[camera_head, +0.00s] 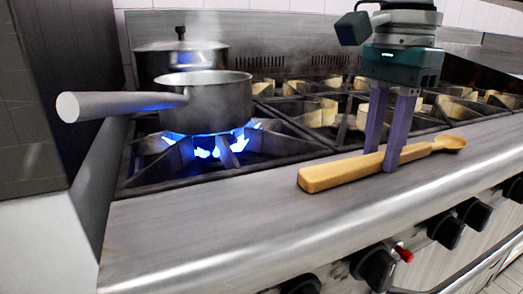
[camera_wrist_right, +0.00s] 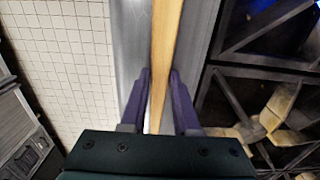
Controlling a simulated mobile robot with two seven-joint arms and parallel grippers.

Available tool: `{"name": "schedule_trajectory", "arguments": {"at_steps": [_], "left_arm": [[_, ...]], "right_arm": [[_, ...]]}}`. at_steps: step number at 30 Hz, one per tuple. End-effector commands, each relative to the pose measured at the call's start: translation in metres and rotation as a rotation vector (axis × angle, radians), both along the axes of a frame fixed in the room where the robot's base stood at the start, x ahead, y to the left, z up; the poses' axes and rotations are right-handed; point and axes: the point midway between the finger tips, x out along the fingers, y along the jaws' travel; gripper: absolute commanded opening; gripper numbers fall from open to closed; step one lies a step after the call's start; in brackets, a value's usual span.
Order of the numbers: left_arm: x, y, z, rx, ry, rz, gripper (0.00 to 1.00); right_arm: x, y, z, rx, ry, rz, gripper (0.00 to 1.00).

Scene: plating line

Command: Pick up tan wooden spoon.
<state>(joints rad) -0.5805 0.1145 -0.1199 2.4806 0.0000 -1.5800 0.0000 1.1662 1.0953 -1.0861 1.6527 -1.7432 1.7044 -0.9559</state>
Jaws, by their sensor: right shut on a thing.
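The tan wooden spoon (camera_head: 340,174) lies along the stove's steel front ledge, its thick handle end to the left and its bowl to the right. My right gripper (camera_head: 384,158) points straight down over it, with one purple finger on each side of the handle. In the right wrist view the spoon (camera_wrist_right: 165,50) runs between the two fingers of the gripper (camera_wrist_right: 159,88). The fingers are shut on it. The spoon appears at ledge height; I cannot tell whether it touches the ledge. My left gripper is not in view.
A steel saucepan (camera_head: 205,103) sits over a lit blue flame (camera_head: 215,150) at the left, its handle sticking out left. A lidded pot (camera_head: 181,58) stands behind it. Black grates (camera_head: 290,110) lie behind the spoon. Knobs (camera_head: 374,268) line the stove front. The ledge (camera_head: 200,225) is clear left of the spoon.

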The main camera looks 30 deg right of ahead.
Motion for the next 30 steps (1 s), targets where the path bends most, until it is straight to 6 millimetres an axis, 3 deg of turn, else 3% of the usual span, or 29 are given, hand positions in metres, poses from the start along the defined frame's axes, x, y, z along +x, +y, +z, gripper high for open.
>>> {"name": "schedule_trajectory", "arguments": {"at_steps": [5, 20, 26, 30], "left_arm": [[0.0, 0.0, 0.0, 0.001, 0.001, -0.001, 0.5], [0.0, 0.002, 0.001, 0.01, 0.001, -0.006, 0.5], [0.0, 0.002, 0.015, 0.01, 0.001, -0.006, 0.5], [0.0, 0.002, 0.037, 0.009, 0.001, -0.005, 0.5]], "right_arm": [[0.0, 0.0, 0.0, 0.0, 0.0, 0.0, 0.0], [0.0, 0.0, 0.001, 0.0, -0.001, 0.0, 0.0], [0.0, 0.002, 0.017, 0.001, -0.001, -0.001, 0.0], [0.0, 0.004, 0.041, 0.002, -0.002, -0.004, 0.0]]}}
